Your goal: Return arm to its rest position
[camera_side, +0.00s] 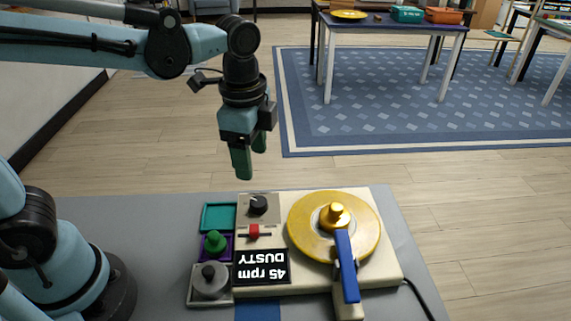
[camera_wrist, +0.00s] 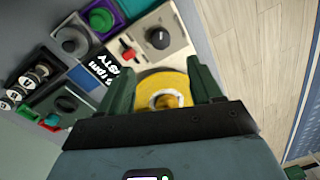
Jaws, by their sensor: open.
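My gripper (camera_side: 248,160) hangs in the air above the far edge of the device, with its green fingers pointing down. The fingers also show in the wrist view (camera_wrist: 163,92), apart and with nothing between them. Below it on the grey table (camera_side: 135,225) sits a cream record-player-like device (camera_side: 388,262). It has a yellow disc (camera_side: 300,228) with a gold knob (camera_side: 335,213) at its centre and a blue arm (camera_side: 346,266) lying across the disc's near side. A black display (camera_side: 262,267) reads "45 rpm DUSTY", upside down in the side view.
Beside the device are a teal tray (camera_side: 218,217), a green knob (camera_side: 214,242) on purple and a grey knobbed piece (camera_side: 210,281). A black dial (camera_side: 258,205) and red slider (camera_side: 254,231) sit on the device. Several small cylinders (camera_wrist: 28,85) show in the wrist view.

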